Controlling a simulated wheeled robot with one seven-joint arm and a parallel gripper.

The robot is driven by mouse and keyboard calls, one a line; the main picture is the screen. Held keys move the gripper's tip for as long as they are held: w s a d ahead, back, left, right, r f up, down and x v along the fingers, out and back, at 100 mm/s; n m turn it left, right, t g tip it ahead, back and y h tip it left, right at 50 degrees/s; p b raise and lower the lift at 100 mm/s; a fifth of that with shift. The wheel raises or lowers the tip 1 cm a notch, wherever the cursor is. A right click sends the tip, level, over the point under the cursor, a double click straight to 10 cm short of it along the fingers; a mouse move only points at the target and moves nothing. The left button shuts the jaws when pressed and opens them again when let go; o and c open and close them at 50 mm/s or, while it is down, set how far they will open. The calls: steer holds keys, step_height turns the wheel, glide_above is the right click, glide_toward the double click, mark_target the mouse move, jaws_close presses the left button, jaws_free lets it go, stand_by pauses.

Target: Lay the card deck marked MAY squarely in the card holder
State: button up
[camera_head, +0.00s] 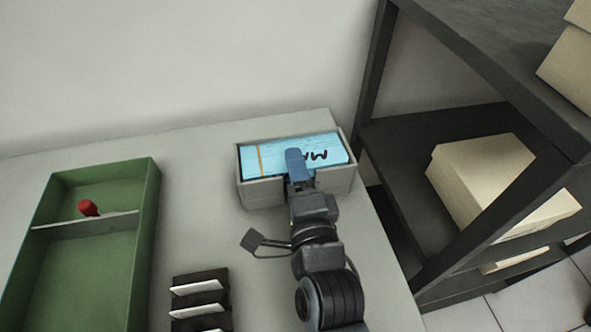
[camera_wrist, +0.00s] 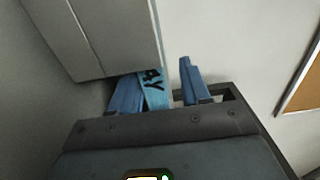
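The card holder (camera_head: 264,193) is a grey open box near the table's back right, with a gap in its front wall. The light blue card deck (camera_head: 275,157), with an orange stripe and black letters partly hidden by a finger, lies inside, roughly in line with the walls. My gripper (camera_head: 297,168) reaches through the front gap, one blue finger over the deck. In the wrist view, the deck edge reading "AY" (camera_wrist: 152,88) is between the fingers, close to the left one, with a narrow gap to the right one. The grey holder (camera_wrist: 100,35) hides the rest.
A dark rack with white cards (camera_head: 198,288) is at the front. A dark shelf with cartons (camera_head: 490,180) stands right of the table.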

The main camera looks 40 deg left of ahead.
steer(key=shift+o, duration=1.2)
steer(key=shift+s+d, duration=0.1)
steer(key=shift+s+d+f, duration=0.15)
steer(key=shift+s+d, duration=0.05)
steer(key=shift+d, duration=0.05)
steer(key=b+v, duration=0.2)
steer(key=v, duration=0.4)
steer(key=shift+s+d, duration=0.3)
steer(key=shift+d, duration=0.05)
steer(key=shift+d, duration=0.1)
